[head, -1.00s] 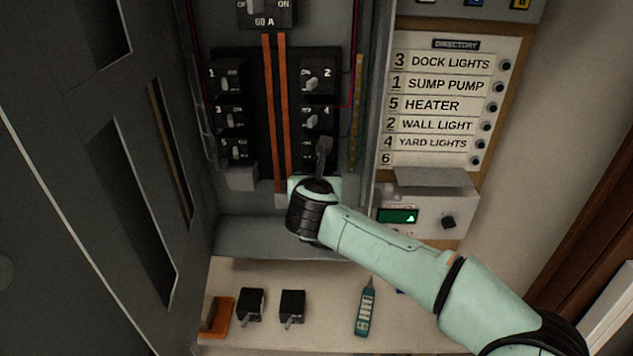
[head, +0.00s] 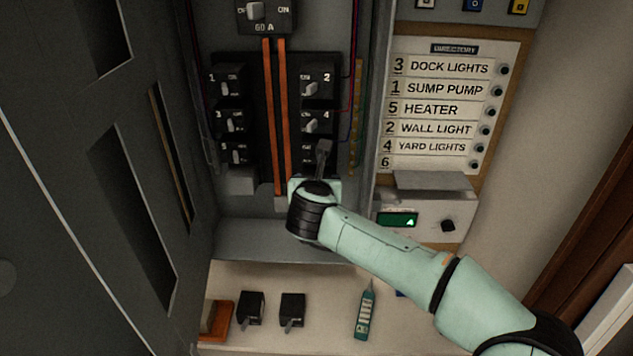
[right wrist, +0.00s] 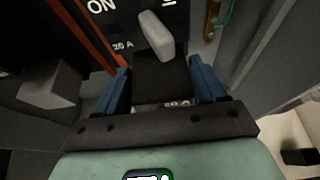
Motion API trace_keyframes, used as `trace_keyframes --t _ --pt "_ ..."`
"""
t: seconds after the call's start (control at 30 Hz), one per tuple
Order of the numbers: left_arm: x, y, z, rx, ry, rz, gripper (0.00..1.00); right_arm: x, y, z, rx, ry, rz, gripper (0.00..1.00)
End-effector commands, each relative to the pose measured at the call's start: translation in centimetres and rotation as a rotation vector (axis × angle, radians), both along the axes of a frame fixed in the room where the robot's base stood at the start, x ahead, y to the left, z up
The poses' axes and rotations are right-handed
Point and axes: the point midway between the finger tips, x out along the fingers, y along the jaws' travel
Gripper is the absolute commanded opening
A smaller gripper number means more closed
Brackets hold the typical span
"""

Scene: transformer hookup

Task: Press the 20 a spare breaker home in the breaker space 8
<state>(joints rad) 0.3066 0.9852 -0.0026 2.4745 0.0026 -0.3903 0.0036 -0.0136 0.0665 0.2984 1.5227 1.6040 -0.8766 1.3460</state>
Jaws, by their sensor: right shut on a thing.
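My right gripper (right wrist: 160,85) is shut on a dark breaker (right wrist: 160,72), with a blue finger on each side of it. A "20 A" label shows partly between the fingers. In the head view the right gripper (head: 322,165) is at the lower right of the breaker column, just below breaker 6 (head: 308,157). My wrist hides space 8 and most of the held breaker, so I cannot tell how deep it sits. A grey toggle (right wrist: 157,36) stands just beyond the held breaker in the wrist view. My left gripper is out of view.
A grey block (head: 240,181) sits below breaker 5, left of the gripper. Orange bars (head: 280,120) run between the columns. The panel's right wall (head: 375,110) is close by. Two loose breakers (head: 250,306) (head: 292,308) and a teal tester (head: 366,312) lie on the shelf below.

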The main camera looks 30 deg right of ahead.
Motion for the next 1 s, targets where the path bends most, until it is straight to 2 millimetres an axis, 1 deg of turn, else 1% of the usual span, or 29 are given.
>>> trace_keyframes --t 0.27,1.0 --pt "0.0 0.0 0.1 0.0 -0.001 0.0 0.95 0.1 -0.1 0.1 -0.001 -0.001 0.0 0.32" --pt "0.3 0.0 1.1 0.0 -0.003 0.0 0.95 1.5 -1.0 0.1 0.0 -0.001 0.0 0.32"
